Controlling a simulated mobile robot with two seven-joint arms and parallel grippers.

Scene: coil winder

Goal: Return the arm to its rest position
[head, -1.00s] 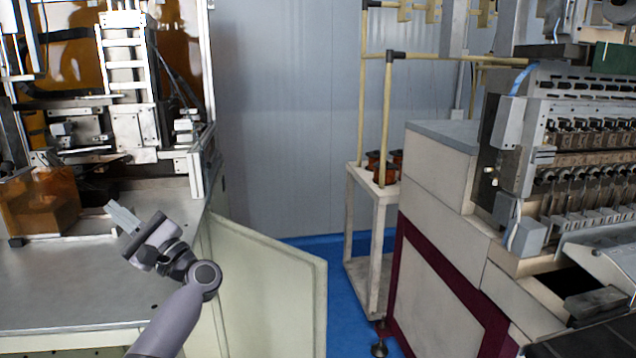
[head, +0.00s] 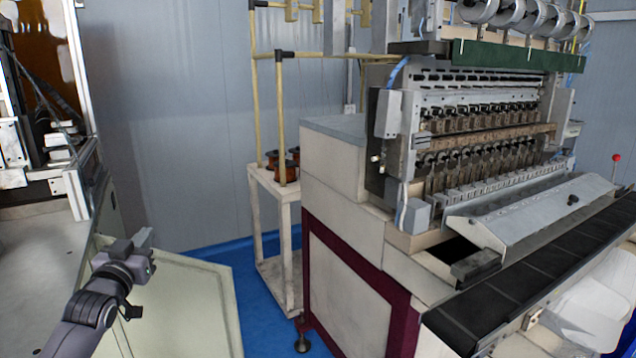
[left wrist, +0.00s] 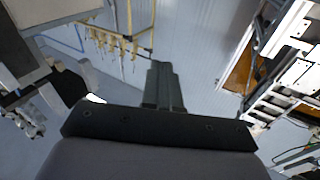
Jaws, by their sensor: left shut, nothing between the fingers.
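My left gripper (head: 143,243) is at the lower left of the head view, raised in front of the pale panel beside the left machine. It is shut with nothing between its fingers. In the left wrist view its closed fingers (left wrist: 163,88) stand together in the middle, with the grey wall behind them. My left arm comes in from the bottom left. My right gripper is not in view.
The coil winder (head: 440,180) fills the right side, with a black conveyor (head: 530,290) along its front. A white stand (head: 272,215) with orange-brown coils (head: 285,165) is beside it. The left machine's table (head: 40,270) is at the left edge. Blue floor (head: 262,300) lies between.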

